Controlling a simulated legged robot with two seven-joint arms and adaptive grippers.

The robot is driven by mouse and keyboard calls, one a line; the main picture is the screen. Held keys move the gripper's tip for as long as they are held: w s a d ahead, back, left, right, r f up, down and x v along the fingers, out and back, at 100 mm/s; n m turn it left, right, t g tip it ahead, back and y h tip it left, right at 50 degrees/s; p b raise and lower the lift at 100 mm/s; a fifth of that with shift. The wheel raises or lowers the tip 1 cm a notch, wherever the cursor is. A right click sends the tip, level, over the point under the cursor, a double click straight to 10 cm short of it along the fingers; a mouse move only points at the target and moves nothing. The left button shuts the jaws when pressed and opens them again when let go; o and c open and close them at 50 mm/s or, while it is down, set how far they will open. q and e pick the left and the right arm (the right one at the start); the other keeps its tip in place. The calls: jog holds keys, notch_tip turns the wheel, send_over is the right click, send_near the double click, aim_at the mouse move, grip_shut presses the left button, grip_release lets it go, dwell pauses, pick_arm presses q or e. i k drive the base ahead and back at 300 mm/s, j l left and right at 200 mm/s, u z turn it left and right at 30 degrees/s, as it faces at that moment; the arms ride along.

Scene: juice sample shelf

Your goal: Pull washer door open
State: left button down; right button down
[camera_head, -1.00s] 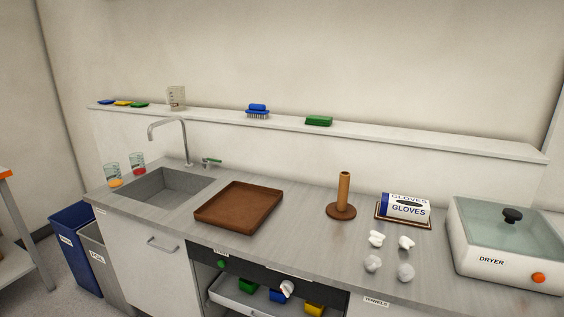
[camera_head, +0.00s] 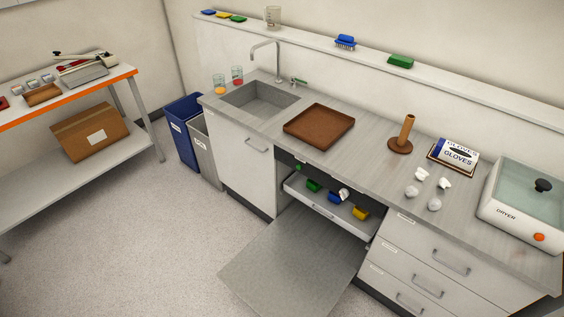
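The washer (camera_head: 285,158) is built in under the counter, between the sink cabinet and the drawers. Its dark front strip shows under the counter edge, partly cut by the steep angle. The washer door (camera_head: 290,265) is a flat grey panel folded down and out over the floor, so the washer stands open. A white rack (camera_head: 318,207) in the opening holds green, blue and yellow items and a white one. Neither of my grippers is in view.
A sink (camera_head: 262,98), brown tray (camera_head: 319,127), glove box (camera_head: 457,152) and dryer (camera_head: 525,205) are on the counter. Blue bin (camera_head: 184,140) and grey bin (camera_head: 203,150) stand left of the cabinet. An orange-edged bench (camera_head: 70,110) is at left. Floor between is clear.

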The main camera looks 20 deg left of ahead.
aim_at(283, 273)
jog(key=j+z, duration=0.2)
jog(key=z, duration=0.35)
jog(key=j+z, duration=0.25)
jog(key=j, duration=0.35)
jog(key=j+z, duration=0.25)
jog(key=j, duration=0.35)
jog(key=k+j+z, duration=0.25)
jog(key=j, duration=0.35)
jog(key=i+j, duration=0.05)
jog(key=i, duration=0.05)
